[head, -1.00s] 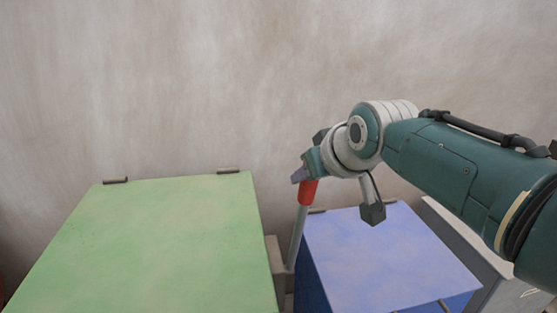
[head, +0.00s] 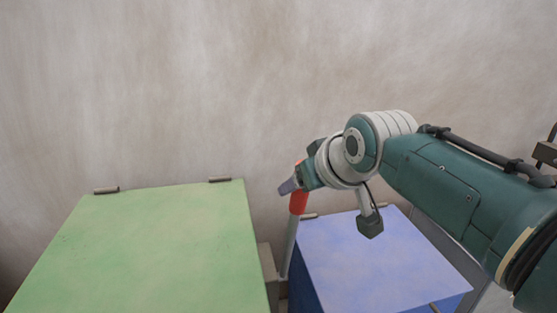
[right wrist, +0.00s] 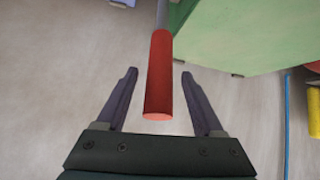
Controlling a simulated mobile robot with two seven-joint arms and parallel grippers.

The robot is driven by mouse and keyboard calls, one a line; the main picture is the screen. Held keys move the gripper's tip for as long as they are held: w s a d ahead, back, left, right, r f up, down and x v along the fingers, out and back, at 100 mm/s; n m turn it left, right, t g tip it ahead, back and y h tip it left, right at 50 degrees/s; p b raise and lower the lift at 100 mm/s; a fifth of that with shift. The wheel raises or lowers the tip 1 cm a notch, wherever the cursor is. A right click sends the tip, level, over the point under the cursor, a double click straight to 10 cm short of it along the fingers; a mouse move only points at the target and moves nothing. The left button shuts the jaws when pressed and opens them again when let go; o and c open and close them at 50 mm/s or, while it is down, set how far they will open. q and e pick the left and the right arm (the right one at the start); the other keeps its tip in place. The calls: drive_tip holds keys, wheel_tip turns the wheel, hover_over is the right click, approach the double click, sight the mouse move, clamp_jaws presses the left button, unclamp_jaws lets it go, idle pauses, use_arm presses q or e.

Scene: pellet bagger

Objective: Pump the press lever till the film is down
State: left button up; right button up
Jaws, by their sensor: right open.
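The press lever is a grey shaft (head: 289,250) with a red grip (head: 298,203) on top. It stands nearly upright, leaning slightly right, between the green panel and the blue panel. My right gripper (head: 290,184) is at the red grip, and its fingers partly hide the top of it. In the right wrist view the red grip (right wrist: 159,85) lies between the two open fingers of my right gripper (right wrist: 159,74), with gaps visible on both sides. My left gripper is out of view. I cannot make out any film.
A large green panel (head: 150,245) lies left of the lever, and a blue panel (head: 375,260) lies right of it. Both have small dark brackets at their far edges. A plain wall stands behind. The right wrist view shows a yellow cylinder (right wrist: 314,112) at its right edge.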

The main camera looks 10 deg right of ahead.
use_arm(q)
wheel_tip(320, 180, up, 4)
drive_tip(key=p, duration=0.2)
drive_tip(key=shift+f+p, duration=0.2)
drive_tip(key=shift+p, duration=0.15)
use_arm(e)
drive_tip(key=v, duration=0.8)
drive_tip(key=shift+s, duration=0.1)
